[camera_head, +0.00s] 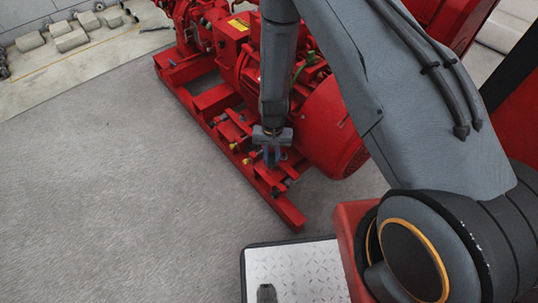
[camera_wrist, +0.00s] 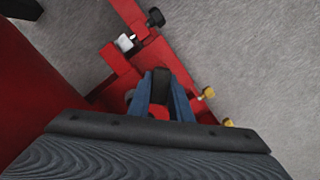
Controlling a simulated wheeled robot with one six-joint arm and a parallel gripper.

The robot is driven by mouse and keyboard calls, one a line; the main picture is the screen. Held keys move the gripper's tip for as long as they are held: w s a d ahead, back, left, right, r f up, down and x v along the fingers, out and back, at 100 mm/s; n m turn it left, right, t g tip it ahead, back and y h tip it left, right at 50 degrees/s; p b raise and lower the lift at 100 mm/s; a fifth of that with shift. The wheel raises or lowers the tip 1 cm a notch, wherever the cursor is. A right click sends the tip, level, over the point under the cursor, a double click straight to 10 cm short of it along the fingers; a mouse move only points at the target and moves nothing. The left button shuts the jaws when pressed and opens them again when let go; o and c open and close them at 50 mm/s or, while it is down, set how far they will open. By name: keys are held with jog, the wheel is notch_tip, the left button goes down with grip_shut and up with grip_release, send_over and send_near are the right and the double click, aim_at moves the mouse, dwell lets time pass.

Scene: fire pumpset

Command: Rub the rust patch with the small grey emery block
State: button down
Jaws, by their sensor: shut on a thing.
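My gripper (camera_head: 271,160) points down over the front rail of the red pumpset base (camera_head: 290,212). In the wrist view its blue fingers (camera_wrist: 160,92) are shut on a small dark grey block, which I take as the emery block (camera_wrist: 160,82). The block sits between the fingertips, low over the red rail. I cannot tell whether it touches the surface. I cannot make out a rust patch in either view; the gripper and block cover part of the rail.
Yellow-tipped fittings (camera_wrist: 208,93), a black knob (camera_wrist: 155,17) and a silver piece (camera_wrist: 124,42) stand close around the gripper. The red motor (camera_head: 325,125) is just right of it. A dark item (camera_head: 267,293) lies on a tread plate (camera_head: 300,262). The grey floor at left is clear.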

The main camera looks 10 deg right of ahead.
jog(key=shift+s+d+r+p, duration=0.1)
jog(key=shift+s+d+p, duration=0.5)
jog(key=shift+s, duration=0.3)
jog(key=shift+s+d+r+p, duration=0.1)
jog(key=shift+s+d+p, duration=0.5)
jog(key=shift+s, duration=0.3)
notch_tip(320, 180, up, 6)
jog(key=p, duration=0.4)
jog(key=shift+r+p, duration=1.1)
jog(key=shift+r, duration=0.4)
